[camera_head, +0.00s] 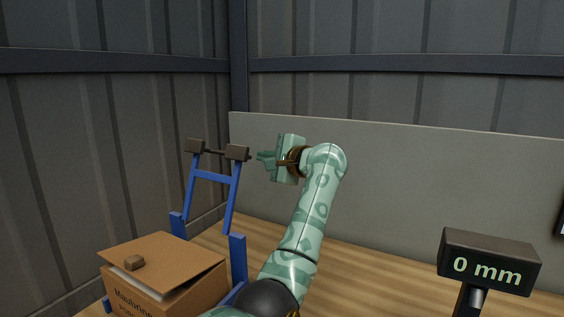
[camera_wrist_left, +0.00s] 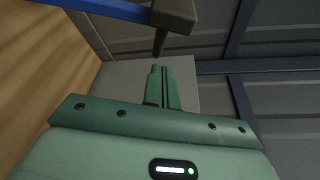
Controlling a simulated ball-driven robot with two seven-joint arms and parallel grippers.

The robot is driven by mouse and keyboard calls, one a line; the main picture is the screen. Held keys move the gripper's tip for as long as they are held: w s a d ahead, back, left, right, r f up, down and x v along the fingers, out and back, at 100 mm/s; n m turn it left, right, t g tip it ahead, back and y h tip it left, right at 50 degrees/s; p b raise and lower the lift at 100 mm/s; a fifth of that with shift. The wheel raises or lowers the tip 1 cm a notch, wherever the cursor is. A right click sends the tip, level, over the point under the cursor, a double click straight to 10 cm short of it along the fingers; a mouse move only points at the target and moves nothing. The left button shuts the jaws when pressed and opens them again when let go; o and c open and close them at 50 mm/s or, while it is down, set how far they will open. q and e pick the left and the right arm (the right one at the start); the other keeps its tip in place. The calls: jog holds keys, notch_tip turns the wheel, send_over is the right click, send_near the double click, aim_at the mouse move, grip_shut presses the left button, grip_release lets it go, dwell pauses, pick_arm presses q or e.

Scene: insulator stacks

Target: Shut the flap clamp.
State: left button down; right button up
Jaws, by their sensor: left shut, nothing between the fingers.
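The flap clamp (camera_head: 214,175) is a blue frame with two dark blocks at its top end. It stands raised, tilted slightly, between blue posts (camera_head: 238,260) behind a cardboard box (camera_head: 185,265). My left gripper (camera_head: 260,156) is shut and empty, its fingertips pointing left at the clamp's right dark block, close beside it. In the left wrist view the shut fingertips (camera_wrist_left: 158,69) are just below the dark block (camera_wrist_left: 173,14) and its peg, with a blue bar (camera_wrist_left: 105,8) at the upper left. Whether they touch is unclear. My right gripper is out of view.
A dark display (camera_head: 489,263) reading "0 mm" stands at the right on the wooden table (camera_head: 375,290). A pale panel (camera_head: 430,185) stands behind. Table between arm and display is clear.

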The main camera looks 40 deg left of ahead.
pick_arm(q)
jog(key=shift+s+d+r+p, duration=0.1)
jog(key=shift+s+r, duration=0.15)
jog(key=shift+s, duration=0.35)
jog(key=shift+s+d+r+p, duration=0.15)
jog(key=shift+s+r, duration=0.15)
jog(key=shift+s, duration=0.35)
jog(key=shift+s+d+r+p, duration=0.1)
jog(key=shift+s+r, duration=0.15)
jog(key=shift+s, duration=0.35)
